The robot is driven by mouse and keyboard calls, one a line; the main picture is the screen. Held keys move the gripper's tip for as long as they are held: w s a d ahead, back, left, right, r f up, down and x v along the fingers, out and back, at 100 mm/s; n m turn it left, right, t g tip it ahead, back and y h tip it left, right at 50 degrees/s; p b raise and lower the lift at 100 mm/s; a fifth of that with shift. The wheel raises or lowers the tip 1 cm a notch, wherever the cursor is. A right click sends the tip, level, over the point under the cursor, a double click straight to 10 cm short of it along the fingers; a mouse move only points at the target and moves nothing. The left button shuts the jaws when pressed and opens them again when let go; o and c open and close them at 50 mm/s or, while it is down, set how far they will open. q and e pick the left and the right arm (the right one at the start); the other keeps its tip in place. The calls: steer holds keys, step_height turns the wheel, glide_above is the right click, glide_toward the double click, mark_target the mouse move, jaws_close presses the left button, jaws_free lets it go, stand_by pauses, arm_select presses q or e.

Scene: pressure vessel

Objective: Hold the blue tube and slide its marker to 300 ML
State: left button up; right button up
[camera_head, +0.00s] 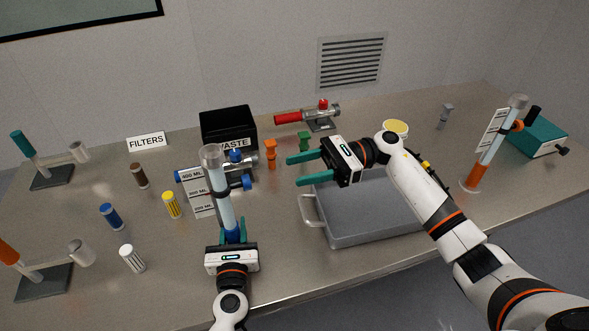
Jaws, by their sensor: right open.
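The blue tube (219,186) is a clear upright cylinder with blue liquid low down. A white card (198,196) beside it reads 400, 300 and 200 ML. Its blue marker (245,183) appears to sit slightly above the 300 ML line; the exact level is hard to read. My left gripper (229,228) has its teal fingers on either side of the tube's blue lower part; whether they press on it is unclear. My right gripper (295,171) is open and empty, pointing left, to the right of the marker and apart from it.
Small orange (270,154) and green (304,141) pieces are near my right gripper. A grey tray (366,236) lies below it. An orange tube (490,153) stands at right.

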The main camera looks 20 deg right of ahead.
arm_select(q)
steer(key=o, duration=1.2)
steer(key=s, duration=0.4)
steer(key=s+a, duration=0.1)
steer(key=s, duration=0.3)
steer(key=s+a, duration=0.1)
steer(key=s, duration=0.2)
steer(key=shift+s+a, duration=0.15)
steer(key=shift+s, duration=0.25)
steer(key=shift+s, duration=0.1)
